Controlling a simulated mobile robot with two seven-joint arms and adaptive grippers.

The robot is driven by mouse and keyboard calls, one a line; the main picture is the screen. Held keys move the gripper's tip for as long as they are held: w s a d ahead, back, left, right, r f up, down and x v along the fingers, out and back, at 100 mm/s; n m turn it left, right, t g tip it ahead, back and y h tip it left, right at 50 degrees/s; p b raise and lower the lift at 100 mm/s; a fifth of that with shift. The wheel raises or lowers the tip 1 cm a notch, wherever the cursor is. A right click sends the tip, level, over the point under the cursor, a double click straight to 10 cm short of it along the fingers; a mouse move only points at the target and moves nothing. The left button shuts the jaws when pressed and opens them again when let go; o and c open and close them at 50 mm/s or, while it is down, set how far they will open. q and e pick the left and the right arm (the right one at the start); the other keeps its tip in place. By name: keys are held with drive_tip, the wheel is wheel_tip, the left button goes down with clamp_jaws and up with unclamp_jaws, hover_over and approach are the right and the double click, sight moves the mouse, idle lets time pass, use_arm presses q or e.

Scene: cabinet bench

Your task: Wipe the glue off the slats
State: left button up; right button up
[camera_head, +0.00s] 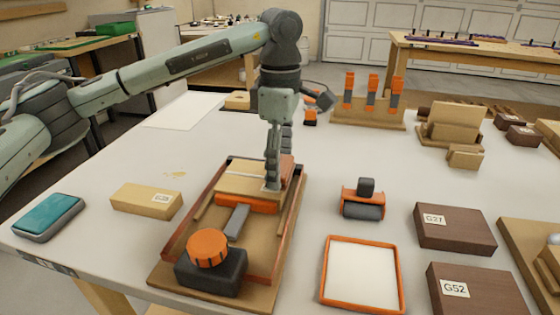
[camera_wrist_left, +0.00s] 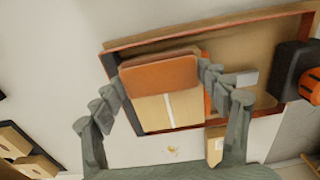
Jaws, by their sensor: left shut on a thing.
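The pale wooden slats (camera_head: 250,180) lie in a clamping jig (camera_head: 195,218) with raised reddish-brown edges. In the wrist view a white line, seemingly glue, runs between the slats (camera_wrist_left: 153,112). My left gripper (camera_head: 273,185) points down at the far right part of the jig. In the wrist view its fingers (camera_wrist_left: 160,82) are shut on the sides of a reddish-brown block (camera_wrist_left: 158,72), which covers part of the slats. I cannot tell whether the block touches them. My right gripper is not in view.
A black clamp with an orange knob (camera_head: 208,248) sits at the jig's near end. A teal pad (camera_head: 50,216) and a labelled wooden block (camera_head: 146,200) lie left. An orange roller (camera_head: 362,200), an orange-rimmed white tray (camera_head: 362,275) and dark blocks (camera_head: 455,229) stand right.

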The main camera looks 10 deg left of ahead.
sight(261, 178)
use_arm(q)
drive_tip(key=shift+f+b, duration=0.3)
drive_tip(key=shift+f, duration=0.15)
drive_tip(key=shift+a, duration=0.15)
drive_tip(key=shift+a+r, duration=0.1)
drive_tip(key=shift+a, duration=0.85)
drive_tip(key=shift+a+b, duration=0.55)
drive_tip(key=shift+a, duration=3.7)
drive_tip(key=shift+d, duration=0.1)
drive_tip(key=shift+d, duration=3.2)
drive_tip(key=shift+d, duration=0.1)
